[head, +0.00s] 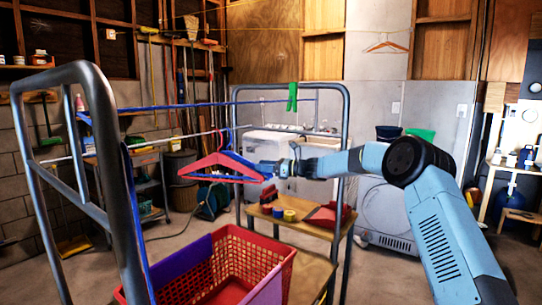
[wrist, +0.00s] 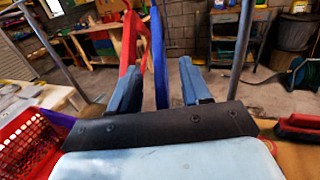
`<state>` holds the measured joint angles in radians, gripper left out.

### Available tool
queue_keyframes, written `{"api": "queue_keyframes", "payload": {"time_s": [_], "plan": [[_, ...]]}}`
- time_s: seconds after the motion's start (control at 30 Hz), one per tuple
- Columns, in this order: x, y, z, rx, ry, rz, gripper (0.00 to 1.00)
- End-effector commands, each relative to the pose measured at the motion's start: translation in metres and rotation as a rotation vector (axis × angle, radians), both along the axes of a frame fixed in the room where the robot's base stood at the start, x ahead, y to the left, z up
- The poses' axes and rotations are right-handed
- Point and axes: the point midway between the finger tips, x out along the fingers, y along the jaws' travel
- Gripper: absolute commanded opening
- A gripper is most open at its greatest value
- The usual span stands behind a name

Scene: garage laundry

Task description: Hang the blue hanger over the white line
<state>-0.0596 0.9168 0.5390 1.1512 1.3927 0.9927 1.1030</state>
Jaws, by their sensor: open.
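The blue hanger (head: 236,158) and a red hanger (head: 210,163) hang close together on the rack, their shoulders overlapping. Both hooks meet the white line (head: 185,138) in the head view; I cannot tell exactly how the blue hook sits on it. My gripper (head: 268,170) is at the right end of the hangers. In the wrist view the gripper (wrist: 157,72) is open. The blue hanger (wrist: 159,55) stands between its fingers, with no clear contact. The red hanger (wrist: 129,45) is at the left finger, partly hidden behind it.
A blue line (head: 200,105) runs above the white one, with a green clip (head: 292,97) near its right end. The grey rack frame (head: 347,130) stands close to my arm. A red basket (head: 280,250) and a small wooden table (head: 310,228) are below.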

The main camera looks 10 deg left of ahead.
Motion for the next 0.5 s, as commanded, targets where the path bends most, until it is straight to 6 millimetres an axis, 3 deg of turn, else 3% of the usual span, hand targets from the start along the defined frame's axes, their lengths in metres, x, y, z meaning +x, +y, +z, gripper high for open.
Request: {"api": "queue_keyframes", "payload": {"time_s": [0.5], "plan": [[-0.056,-0.029,0.07,-0.001,0.0,-0.001,0.47]]}}
